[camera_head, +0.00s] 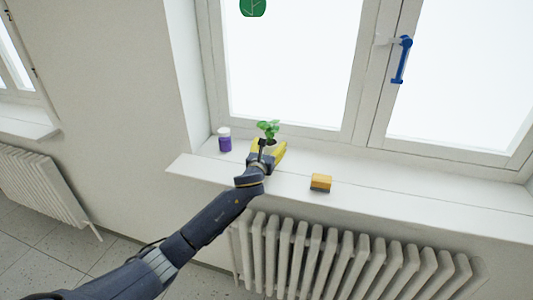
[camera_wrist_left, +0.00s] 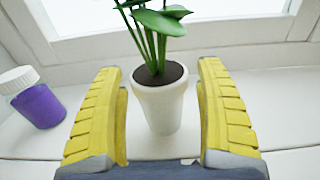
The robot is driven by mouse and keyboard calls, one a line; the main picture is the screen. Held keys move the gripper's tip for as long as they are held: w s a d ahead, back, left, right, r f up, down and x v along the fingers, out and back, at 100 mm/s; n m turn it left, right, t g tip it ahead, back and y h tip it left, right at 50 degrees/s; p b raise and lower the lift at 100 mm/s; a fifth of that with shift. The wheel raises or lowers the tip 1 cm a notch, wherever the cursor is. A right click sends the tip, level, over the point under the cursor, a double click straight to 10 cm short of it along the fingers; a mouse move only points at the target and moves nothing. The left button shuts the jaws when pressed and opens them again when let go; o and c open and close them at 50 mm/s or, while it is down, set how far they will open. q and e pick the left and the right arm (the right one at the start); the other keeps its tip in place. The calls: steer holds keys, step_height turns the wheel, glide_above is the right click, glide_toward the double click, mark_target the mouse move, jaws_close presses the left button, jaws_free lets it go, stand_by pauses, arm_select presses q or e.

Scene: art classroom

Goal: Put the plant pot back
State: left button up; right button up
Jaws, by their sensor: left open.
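The plant pot (camera_wrist_left: 160,106) is white with dark soil and a green plant (camera_wrist_left: 155,28). It stands upright on the white windowsill (camera_head: 420,201), close to the window frame. In the head view the green leaves (camera_head: 268,128) show above my left gripper, which hides most of the pot. My left gripper (camera_head: 268,148) is open. In the left wrist view its yellow fingers (camera_wrist_left: 162,90) are on either side of the pot, with a gap at each side. My right gripper is not in view.
A jar with purple contents and a white lid (camera_head: 224,140) stands left of the pot; it also shows in the left wrist view (camera_wrist_left: 38,104). A yellow and dark sponge-like block (camera_head: 320,183) lies to the right near the sill's front edge. A radiator (camera_head: 350,262) is below.

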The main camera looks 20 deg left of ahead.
arm_select(q)
steer(key=s, duration=1.2)
